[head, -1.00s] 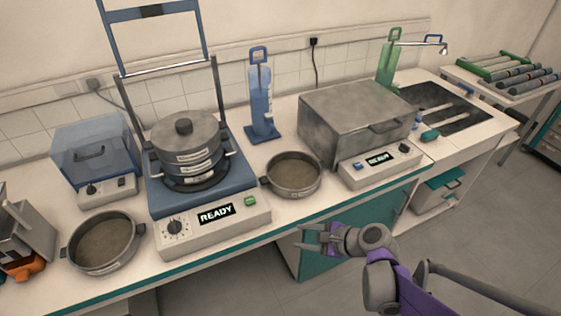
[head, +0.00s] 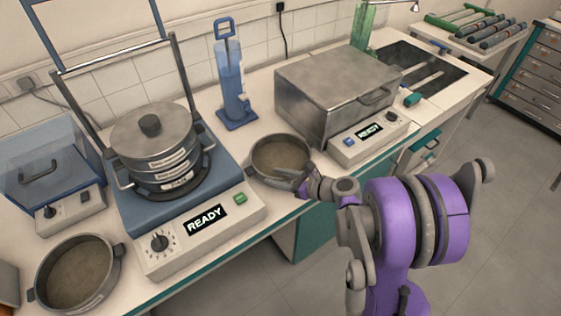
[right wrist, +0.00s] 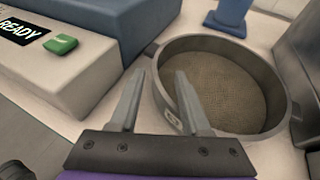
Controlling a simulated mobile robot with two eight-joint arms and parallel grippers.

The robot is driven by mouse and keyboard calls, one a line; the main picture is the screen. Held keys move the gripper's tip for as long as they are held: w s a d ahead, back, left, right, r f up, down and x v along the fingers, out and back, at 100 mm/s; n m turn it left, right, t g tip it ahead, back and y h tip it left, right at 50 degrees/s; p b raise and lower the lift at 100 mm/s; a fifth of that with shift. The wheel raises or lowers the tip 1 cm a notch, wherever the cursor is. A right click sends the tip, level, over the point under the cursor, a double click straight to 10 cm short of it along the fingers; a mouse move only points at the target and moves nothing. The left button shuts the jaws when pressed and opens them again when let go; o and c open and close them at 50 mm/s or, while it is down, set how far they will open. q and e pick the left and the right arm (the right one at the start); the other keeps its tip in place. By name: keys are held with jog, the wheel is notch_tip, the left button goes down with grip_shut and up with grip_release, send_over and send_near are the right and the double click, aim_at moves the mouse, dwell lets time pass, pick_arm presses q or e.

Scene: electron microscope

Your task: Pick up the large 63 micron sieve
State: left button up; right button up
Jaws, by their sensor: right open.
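A round grey metal sieve with a brown mesh (head: 281,150) sits on the bench between the shaker and the grey oven-like box. A second sieve (head: 75,272) sits at the bench's front left. No micron size is readable on either. My right gripper (head: 292,178) is open and empty at the middle sieve's near right rim. In the right wrist view, its fingers (right wrist: 157,92) straddle this sieve's wall (right wrist: 168,108) in the picture, one finger outside and one over the inside. I cannot tell whether they touch it. My left gripper is not in view.
The shaker (head: 205,235) reads READY and carries a stack of labelled sieves (head: 155,145). A grey box (head: 335,85) stands right of the middle sieve. The bench's teal front edge (head: 240,240) runs close by.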

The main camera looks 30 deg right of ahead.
aim_at(264, 175)
jog(key=x, duration=0.5)
jog(key=shift+s+a, duration=0.1)
jog(key=shift+a, duration=0.05)
grip_shut()
dwell(1.2)
